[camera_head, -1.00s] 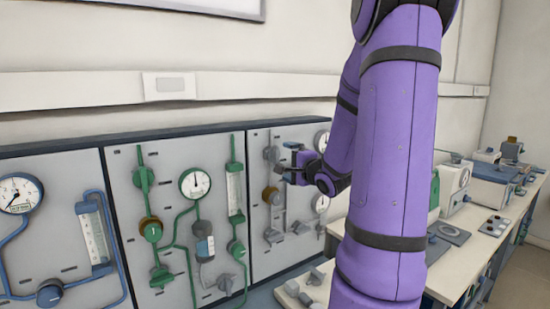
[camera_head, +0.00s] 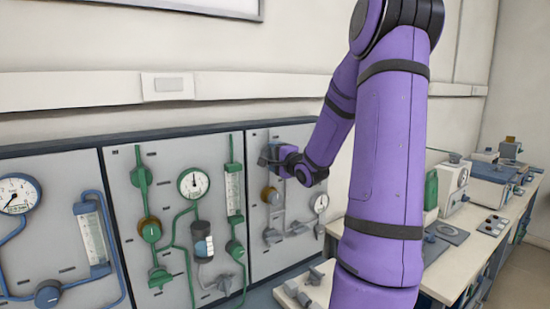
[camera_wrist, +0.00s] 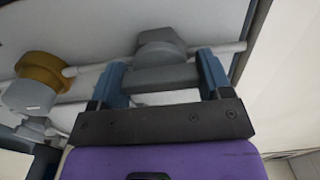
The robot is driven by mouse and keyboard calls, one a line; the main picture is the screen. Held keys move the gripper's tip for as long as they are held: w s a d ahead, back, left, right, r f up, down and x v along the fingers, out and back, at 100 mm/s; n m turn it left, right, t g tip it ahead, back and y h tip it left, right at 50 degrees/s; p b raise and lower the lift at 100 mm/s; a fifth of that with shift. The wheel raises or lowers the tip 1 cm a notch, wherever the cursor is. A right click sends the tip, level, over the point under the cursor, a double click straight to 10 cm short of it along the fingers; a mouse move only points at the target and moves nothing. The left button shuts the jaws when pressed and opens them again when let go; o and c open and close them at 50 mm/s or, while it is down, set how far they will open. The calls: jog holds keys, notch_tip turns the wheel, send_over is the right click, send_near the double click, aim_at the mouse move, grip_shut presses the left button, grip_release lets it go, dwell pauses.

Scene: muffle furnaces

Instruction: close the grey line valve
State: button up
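The grey valve (camera_wrist: 160,45) is on the right panel and shows in the wrist view with its flat grey handle (camera_wrist: 165,78) facing me. My gripper (camera_wrist: 164,75) has one blue finger on each side of this handle. The handle fills the gap and seems to touch both fingers. In the head view my gripper (camera_head: 271,158) is at the upper left of the right panel (camera_head: 262,255). There my own wrist and fingers largely hide the valve.
A brass-coloured valve (camera_head: 271,195) sits just below on the same panel; a gauge (camera_head: 319,203) is to its right. The green-piped panel (camera_head: 125,190) lies to the left. A bench (camera_head: 470,255) with instruments stands at the right.

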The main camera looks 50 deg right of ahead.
jog(key=shift+c, duration=1.4)
jog(key=n, duration=0.3)
jog(key=shift+n, duration=0.4)
jog(key=n, duration=0.4)
jog(key=shift+n, duration=0.3)
jog(key=n, duration=0.4)
jog(key=shift+n, duration=2.7)
